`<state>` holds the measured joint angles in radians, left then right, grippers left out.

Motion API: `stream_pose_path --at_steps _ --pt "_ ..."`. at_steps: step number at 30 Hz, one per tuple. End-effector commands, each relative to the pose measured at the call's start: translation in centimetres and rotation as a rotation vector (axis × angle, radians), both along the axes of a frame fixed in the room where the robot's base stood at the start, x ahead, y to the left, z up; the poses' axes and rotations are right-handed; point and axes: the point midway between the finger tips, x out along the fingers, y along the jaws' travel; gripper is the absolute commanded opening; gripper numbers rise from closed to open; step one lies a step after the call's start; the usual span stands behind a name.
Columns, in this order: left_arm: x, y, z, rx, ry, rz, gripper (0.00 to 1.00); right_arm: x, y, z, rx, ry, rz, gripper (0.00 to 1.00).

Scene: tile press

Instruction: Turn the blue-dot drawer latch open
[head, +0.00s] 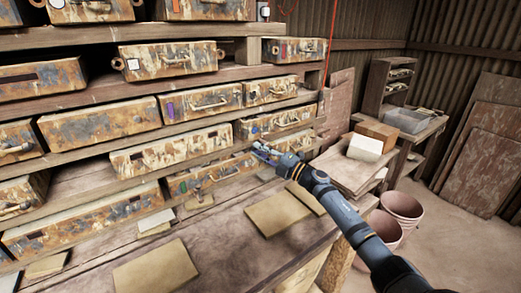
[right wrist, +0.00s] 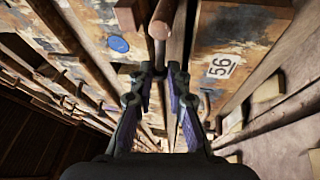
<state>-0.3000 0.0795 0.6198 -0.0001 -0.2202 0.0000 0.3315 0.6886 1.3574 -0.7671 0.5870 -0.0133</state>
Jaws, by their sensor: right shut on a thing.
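The blue-dot drawer (head: 290,118) is a rusty, paint-worn box in the shelf rack, left of my right arm. Its round blue dot (right wrist: 120,44) shows clearly in the right wrist view, left of the fingers. My right gripper (head: 263,150) is at the drawer fronts just below it. In the right wrist view, the gripper (right wrist: 162,75) has its two fingertips closed around a narrow bar-like latch (right wrist: 160,52), beside the dot. A brown rounded end (right wrist: 161,18) shows above it. The latch's exact angle is hard to tell. My left gripper is out of view.
Another drawer with a "56" label (right wrist: 220,67) lies close to the right finger. Several rusty drawers fill the shelves. Flat tan boards (head: 278,214) lie on the bench below. Pink buckets (head: 402,208) stand on the floor at right.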

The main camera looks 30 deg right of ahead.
Motion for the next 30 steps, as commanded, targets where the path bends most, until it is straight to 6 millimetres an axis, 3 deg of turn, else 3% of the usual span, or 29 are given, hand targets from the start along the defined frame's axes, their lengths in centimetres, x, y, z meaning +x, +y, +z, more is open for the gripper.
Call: stream_pose_path --at_steps 9,24,25,28,30 --pt "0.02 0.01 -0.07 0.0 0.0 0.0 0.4 0.0 0.0 -0.48 -0.1 -0.009 0.0 0.0" --pt "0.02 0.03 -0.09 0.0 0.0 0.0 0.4 -0.02 0.01 -0.68 -0.116 -0.008 0.001 0.0" --pt "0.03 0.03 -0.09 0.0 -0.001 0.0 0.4 -0.02 0.01 -0.68 -0.116 -0.008 0.001 0.17" --pt "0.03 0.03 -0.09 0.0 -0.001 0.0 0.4 -0.02 0.01 -0.69 -0.116 -0.008 0.001 0.31" --pt "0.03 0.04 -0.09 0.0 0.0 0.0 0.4 -0.01 0.01 -0.65 -0.116 -0.008 0.001 0.32"
